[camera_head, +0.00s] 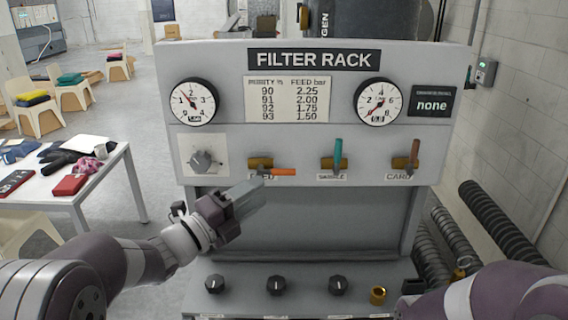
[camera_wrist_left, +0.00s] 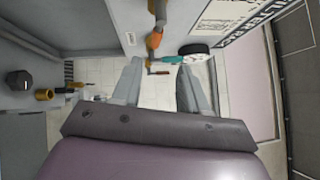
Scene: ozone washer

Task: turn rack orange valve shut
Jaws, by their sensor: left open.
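The orange valve handle (camera_head: 282,171) lies horizontal, pointing right from its brass body (camera_head: 260,162) above the FEED label, on the filter rack (camera_head: 320,135). My left gripper (camera_head: 255,190) is open, with its fingers just below and left of the orange handle in the head view. In the left wrist view, the orange handle (camera_wrist_left: 155,40) shows beyond and between the open fingers (camera_wrist_left: 160,64); nothing is held. I cannot tell whether they touch it. My right gripper (camera_head: 410,300) shows only partly at the bottom edge, its fingers unclear.
A teal-handled valve (camera_head: 338,150) and a reddish-handled valve (camera_head: 414,152) stand upright to the right. A grey knob (camera_head: 204,160) is on the left. Black knobs (camera_head: 277,286) line the lower ledge. A cluttered white table (camera_head: 115,168) stands at left.

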